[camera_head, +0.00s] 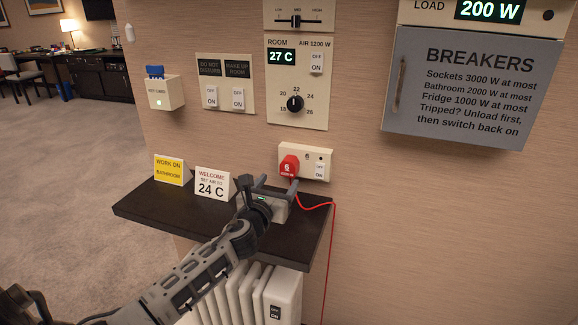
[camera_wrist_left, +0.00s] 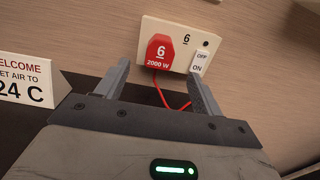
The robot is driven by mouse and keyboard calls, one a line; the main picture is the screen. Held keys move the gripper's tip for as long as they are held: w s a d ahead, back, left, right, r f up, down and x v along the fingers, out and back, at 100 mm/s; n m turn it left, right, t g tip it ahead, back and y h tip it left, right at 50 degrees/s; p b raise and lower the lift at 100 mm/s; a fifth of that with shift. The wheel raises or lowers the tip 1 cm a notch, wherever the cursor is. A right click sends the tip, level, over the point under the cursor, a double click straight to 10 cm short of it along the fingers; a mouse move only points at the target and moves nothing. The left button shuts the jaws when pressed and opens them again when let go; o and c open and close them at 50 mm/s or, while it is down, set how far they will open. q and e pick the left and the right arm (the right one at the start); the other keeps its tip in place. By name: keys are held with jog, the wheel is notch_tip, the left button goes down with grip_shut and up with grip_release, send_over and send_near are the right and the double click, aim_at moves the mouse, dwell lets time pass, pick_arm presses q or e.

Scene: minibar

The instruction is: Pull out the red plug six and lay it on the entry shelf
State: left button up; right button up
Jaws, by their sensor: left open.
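The red plug six (camera_head: 289,166) sits in the white wall socket (camera_head: 318,160) above the dark entry shelf (camera_head: 150,205). Its red cord runs right and then down past the shelf. In the left wrist view, the red plug (camera_wrist_left: 159,52) is marked 6 and 2000 W, and the socket plate (camera_wrist_left: 179,65) has an OFF/ON switch on its right. My left gripper (camera_head: 276,182) is open in front of and slightly below the plug, over the shelf. Its two fingers (camera_wrist_left: 158,85) point toward the socket, with nothing between them. My right gripper is not in view.
A yellow card (camera_head: 169,170) and a white 24 C card (camera_head: 213,183) stand on the shelf's left part. A white radiator (camera_head: 282,293) is below. The grey breaker box (camera_head: 467,85) hangs at upper right. The shelf's left front is bare.

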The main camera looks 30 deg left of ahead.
aim_at(287, 170)
pick_arm(q)
jog(key=b+x, duration=0.2)
jog(key=x, duration=0.5)
jog(key=shift+f, duration=0.1)
jog(key=shift+w+a+b, duration=0.1)
jog(key=shift+w+b, duration=0.2)
jog(key=shift+w, duration=0.3)
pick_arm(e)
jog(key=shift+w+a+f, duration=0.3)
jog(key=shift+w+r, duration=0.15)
pick_arm(q)
jog(key=c, duration=1.4)
jog(key=shift+o, duration=0.2)
jog(key=shift+p+v, duration=0.85)
jog(key=shift+v, duration=0.6)
jog(key=shift+p+v, duration=0.5)
jog(key=shift+v, duration=1.05)
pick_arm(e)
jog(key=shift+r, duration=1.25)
